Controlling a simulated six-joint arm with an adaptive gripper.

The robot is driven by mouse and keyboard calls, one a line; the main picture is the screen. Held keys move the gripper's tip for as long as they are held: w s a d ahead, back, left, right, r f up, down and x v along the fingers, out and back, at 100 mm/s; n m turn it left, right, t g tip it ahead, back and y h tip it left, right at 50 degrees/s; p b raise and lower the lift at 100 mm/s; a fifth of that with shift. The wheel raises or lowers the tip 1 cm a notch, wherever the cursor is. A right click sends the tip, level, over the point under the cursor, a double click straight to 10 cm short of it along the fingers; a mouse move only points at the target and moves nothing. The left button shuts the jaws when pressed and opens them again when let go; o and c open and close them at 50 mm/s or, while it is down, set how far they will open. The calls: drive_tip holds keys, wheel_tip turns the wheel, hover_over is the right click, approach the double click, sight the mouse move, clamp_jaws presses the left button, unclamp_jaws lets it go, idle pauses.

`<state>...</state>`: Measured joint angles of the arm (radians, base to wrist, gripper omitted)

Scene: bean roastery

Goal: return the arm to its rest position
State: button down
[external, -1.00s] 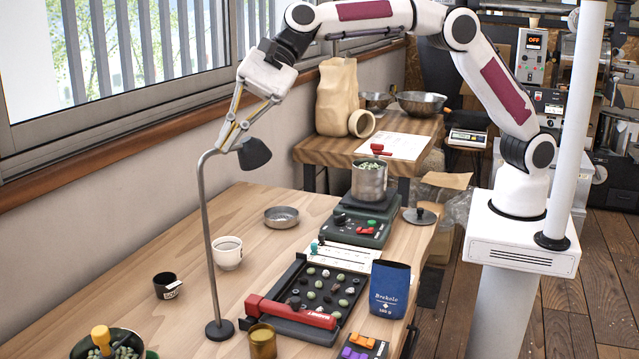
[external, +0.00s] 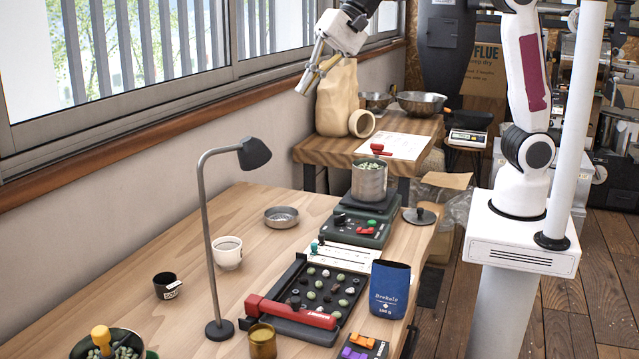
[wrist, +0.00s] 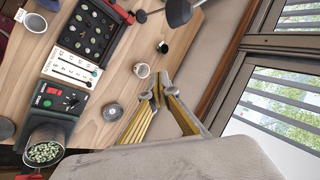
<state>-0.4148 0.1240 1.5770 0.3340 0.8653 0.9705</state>
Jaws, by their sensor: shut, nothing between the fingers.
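My gripper (external: 308,82) is raised high above the back of the long table, in front of the tan paper sack in the external view. Its fingers are together and hold nothing. In the wrist view my gripper (wrist: 157,88) shows its fingertips close together over the table's wall-side edge, well above the surface. The upper part of my arm runs out of the top of the external view.
The lamp (external: 255,153) stands upright on the long table (external: 190,235), now clear of my gripper. A bean tray (external: 300,270), white mug (external: 228,252) and blue bag (external: 389,290) stand nearby. The window wall is left.

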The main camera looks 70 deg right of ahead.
drive_tip(key=s+d+n+h, duration=0.1)
drive_tip(key=s+d, duration=0.2)
drive_tip(key=d, duration=0.2)
drive_tip(key=s+d+n, duration=0.1)
drive_tip(key=s+d, duration=0.2)
drive_tip(key=d, duration=0.3)
drive_tip(key=s+d+f+n+h, duration=0.2)
drive_tip(key=s+d+f, duration=0.3)
drive_tip(key=s+d, duration=0.4)
drive_tip(key=s+d+f+n+h, duration=0.2)
drive_tip(key=s+d+f+n, duration=0.2)
drive_tip(key=s+d, duration=0.5)
drive_tip(key=s+f, duration=0.2)
drive_tip(key=s, duration=0.1)
drive_tip(key=shift+s+t, duration=0.15)
drive_tip(key=shift+t, duration=0.15)
drive_tip(key=shift+f, duration=0.15)
idle(1.5)
